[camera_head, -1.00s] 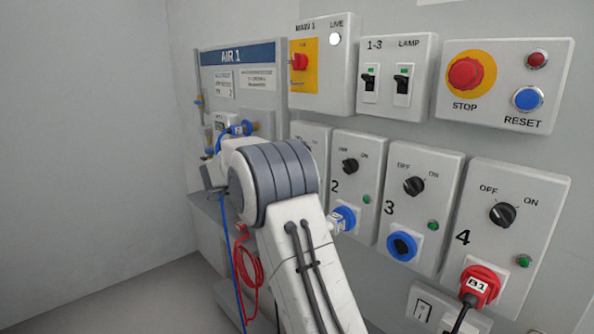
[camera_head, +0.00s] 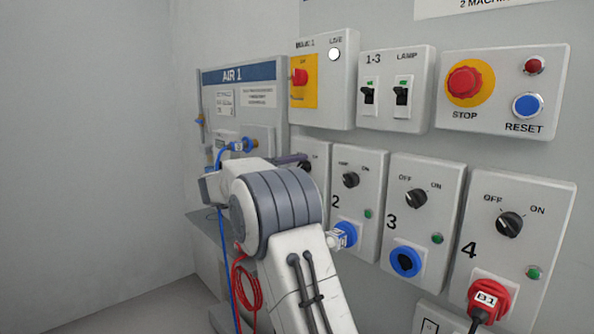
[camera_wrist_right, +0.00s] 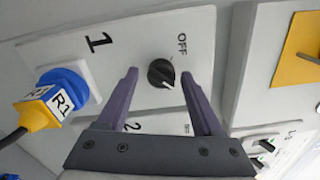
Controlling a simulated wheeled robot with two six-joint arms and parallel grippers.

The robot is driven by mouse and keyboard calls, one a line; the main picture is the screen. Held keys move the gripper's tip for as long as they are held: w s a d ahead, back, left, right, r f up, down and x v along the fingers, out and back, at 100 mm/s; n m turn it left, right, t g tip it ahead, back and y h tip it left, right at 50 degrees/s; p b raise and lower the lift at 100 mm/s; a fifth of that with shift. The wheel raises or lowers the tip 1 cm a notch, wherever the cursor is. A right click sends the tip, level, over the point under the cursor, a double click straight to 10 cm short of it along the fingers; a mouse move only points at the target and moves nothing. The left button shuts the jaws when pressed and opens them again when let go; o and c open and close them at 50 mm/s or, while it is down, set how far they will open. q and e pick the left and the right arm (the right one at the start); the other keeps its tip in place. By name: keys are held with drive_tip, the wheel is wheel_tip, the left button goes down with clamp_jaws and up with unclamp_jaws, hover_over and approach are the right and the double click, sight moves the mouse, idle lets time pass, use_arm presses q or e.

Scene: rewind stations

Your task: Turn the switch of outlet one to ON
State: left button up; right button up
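Outlet one (camera_wrist_right: 135,50) fills the upper middle of the right wrist view, turned sideways, with its number 1 and the OFF label. Its black switch knob (camera_wrist_right: 161,73) has a pale mark on its lower right side, away from OFF; I see no ON label there. My right gripper (camera_wrist_right: 159,76) is open, with one finger on each side of the knob; I cannot tell whether they touch it. In the head view, a dark finger of my right gripper (camera_head: 291,159) shows by outlet one (camera_head: 315,160), which my arm partly hides. My left gripper is not in view.
Outlets two (camera_head: 357,200), three (camera_head: 423,220) and four (camera_head: 515,235) stand to the right. The main switch box (camera_head: 340,85) and the stop box (camera_head: 502,88) are above. A red hose (camera_head: 245,285) hangs at left.

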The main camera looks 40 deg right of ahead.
idle(0.3)
drive_tip(key=a, duration=1)
drive_tip(key=shift+s+a, duration=0.2)
drive_tip(key=shift+s, duration=0.25)
